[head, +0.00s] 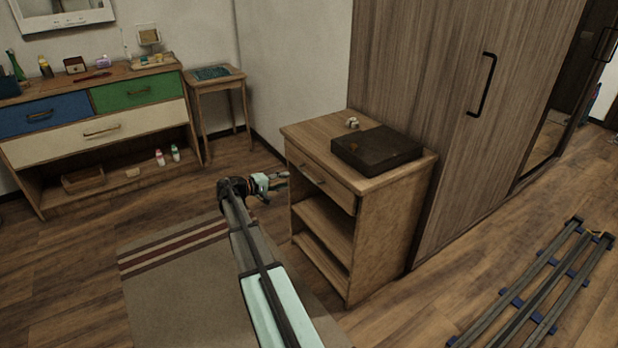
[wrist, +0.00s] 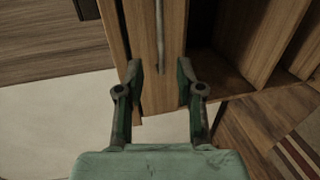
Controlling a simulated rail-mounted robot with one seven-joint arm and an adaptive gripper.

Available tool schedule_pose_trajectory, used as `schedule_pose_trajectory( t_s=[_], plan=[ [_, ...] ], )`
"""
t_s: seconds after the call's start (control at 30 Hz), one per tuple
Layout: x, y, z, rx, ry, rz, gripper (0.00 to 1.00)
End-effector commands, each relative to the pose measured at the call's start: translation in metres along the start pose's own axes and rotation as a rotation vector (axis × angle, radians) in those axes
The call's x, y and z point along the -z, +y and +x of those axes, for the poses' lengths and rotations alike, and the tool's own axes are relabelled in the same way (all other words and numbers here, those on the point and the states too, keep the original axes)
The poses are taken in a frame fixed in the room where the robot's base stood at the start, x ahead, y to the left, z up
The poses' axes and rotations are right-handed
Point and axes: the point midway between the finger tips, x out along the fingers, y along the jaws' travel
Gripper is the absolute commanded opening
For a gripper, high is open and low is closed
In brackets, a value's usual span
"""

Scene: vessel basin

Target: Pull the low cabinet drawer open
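The low wooden cabinet (head: 380,235) stands in the middle of the head view, with a drawer (head: 325,186) at its top and open shelves below. The drawer looks shut or nearly so. Its slim bar handle (head: 312,175) also shows in the wrist view (wrist: 159,40), upright in that picture. My gripper (head: 284,180) is in front of the drawer, just left of the handle in the head view. In the wrist view my gripper (wrist: 159,68) is open, and the handle's end appears between its fingertips. I see no contact, and the remaining depth gap is unclear.
A dark box (head: 378,150) and a small white item (head: 352,122) lie on the cabinet top. A tall wardrobe (head: 440,110) stands right behind it. A dresser (head: 95,130) and small table (head: 214,82) are at the left. Floor and a striped rug (head: 175,285) lie before the cabinet.

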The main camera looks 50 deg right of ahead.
Motion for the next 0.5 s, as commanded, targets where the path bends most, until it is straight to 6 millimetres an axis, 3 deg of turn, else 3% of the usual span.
schedule_pose_trajectory(
  t_s=[0.3, 0.5],
  plan=[
    [0.0, -0.001, 0.065, 0.001, -0.003, 0.0, 0.37],
    [0.001, -0.001, 0.097, 0.0, -0.002, -0.001, 0.37]
  ],
)
